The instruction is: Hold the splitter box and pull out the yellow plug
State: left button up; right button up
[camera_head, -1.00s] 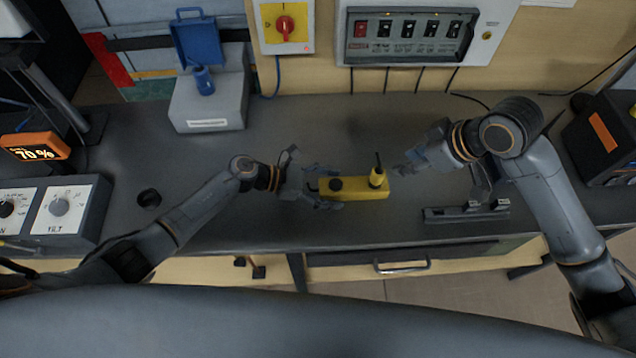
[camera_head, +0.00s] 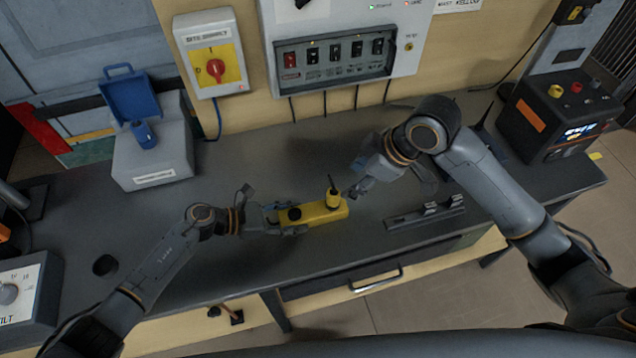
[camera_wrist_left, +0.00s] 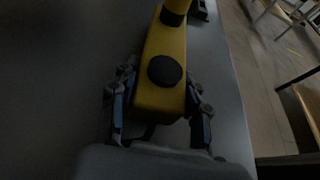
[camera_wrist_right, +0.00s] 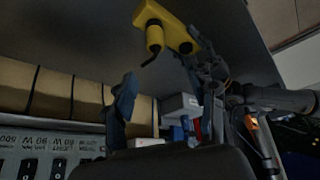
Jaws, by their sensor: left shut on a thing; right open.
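The yellow splitter box (camera_head: 317,214) lies on the grey bench in the head view. A black round cap or plug (camera_head: 294,213) sits near its left end. The yellow plug (camera_head: 333,198) stands upright at its right end with a short black lead on top. My left gripper (camera_head: 285,217) is shut on the left end of the box; its fingers flank the box in the left wrist view (camera_wrist_left: 160,110). My right gripper (camera_head: 357,183) is open and empty, just right of the plug and apart from it. The right wrist view shows the plug (camera_wrist_right: 154,38) beyond the fingers.
A black rail-like holder (camera_head: 426,213) lies right of the box. A grey case with a blue box (camera_head: 152,158) stands at the back left. A breaker panel (camera_head: 335,60) and a red rotary switch (camera_head: 215,70) are on the wall. The bench's front edge is close to the box.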

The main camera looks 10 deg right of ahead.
aim_at(334, 192)
jog(key=a+n+h, duration=0.1)
jog(key=n, duration=0.4)
jog(key=w+a+n+g, duration=0.1)
jog(key=n, duration=0.4)
jog(key=a+n+g+h, duration=0.1)
jog(key=a+n, duration=0.1)
jog(key=n, duration=0.3)
jog(key=shift+w+f+n+h, duration=0.25)
jog(key=shift+w+n+h, duration=0.05)
jog(key=shift+w+n, duration=0.1)
jog(key=n, duration=0.1)
jog(key=n+h, duration=0.1)
jog(key=n, duration=0.1)
jog(key=shift+w+r+n+g, duration=0.1)
jog(key=shift+w+n+g, duration=0.2)
jog(key=shift+w, duration=0.05)
jog(key=n, duration=0.1)
jog(key=n+h, duration=0.1)
jog(key=shift+w+d+n, duration=0.15)
jog(key=shift+w+n, duration=0.05)
jog(key=shift+n, duration=0.2)
jog(key=shift+f, duration=0.45)
notch_tip(334, 192, down, 11)
